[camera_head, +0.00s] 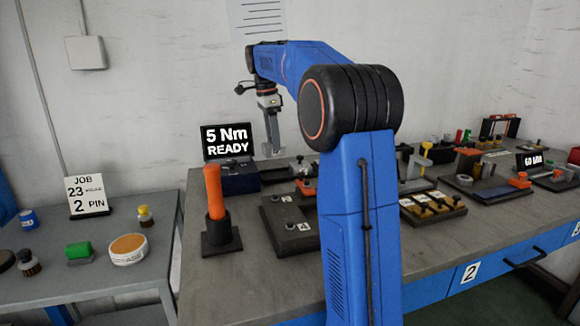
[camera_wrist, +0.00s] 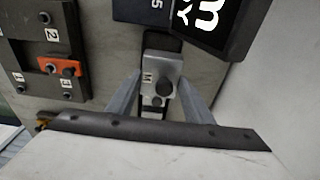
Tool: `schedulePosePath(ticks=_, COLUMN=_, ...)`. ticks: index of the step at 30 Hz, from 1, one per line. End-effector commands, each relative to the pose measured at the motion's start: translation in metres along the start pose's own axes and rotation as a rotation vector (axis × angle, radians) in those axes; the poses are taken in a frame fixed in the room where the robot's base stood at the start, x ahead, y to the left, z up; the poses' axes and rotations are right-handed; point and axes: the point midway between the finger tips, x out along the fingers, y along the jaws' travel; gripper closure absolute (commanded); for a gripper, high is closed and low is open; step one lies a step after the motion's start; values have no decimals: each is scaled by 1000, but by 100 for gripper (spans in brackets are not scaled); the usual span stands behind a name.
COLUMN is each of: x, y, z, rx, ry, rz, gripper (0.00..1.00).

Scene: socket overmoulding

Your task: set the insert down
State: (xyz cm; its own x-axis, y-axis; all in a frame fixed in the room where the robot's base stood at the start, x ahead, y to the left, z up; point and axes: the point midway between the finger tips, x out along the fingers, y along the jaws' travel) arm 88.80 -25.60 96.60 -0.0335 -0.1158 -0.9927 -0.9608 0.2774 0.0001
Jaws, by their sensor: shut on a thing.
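My gripper (camera_wrist: 161,78) is shut on a small grey block with a dark round knob and a letter M on its face, which I take to be the insert (camera_wrist: 151,68). One finger lies along each side of it. In the head view my gripper (camera_head: 272,148) points down beside the "5 Nm READY" display, above the back of the bench. The insert is too small to make out there. In the wrist view a dark strip (camera_wrist: 153,42) shows beyond the insert; I cannot tell whether they touch.
The display (camera_head: 228,142) stands close to the left of my gripper. An orange-handled tool (camera_head: 213,190) stands upright in a dark holder. A dark numbered plate (camera_head: 286,228) lies in front; it also shows in the wrist view (camera_wrist: 38,22) with an orange piece (camera_wrist: 60,67). Bench fixtures (camera_head: 432,208) fill the right.

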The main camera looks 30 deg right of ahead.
Motion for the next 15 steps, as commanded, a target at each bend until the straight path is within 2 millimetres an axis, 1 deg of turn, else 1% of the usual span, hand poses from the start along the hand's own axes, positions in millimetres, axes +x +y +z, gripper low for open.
schedulePosePath(ticks=3, x=19, y=1, z=2, rx=0, ry=0, rz=2, gripper=96)
schedulePosePath(ticks=6, x=31, y=1, z=4, rx=0, ry=0, rz=1, gripper=96)
schedulePosePath(ticks=13, x=44, y=0, z=5, rx=-1, ry=0, rz=0, gripper=96)
schedulePosePath(ticks=15, x=51, y=1, z=6, rx=-1, ry=0, rz=1, gripper=96)
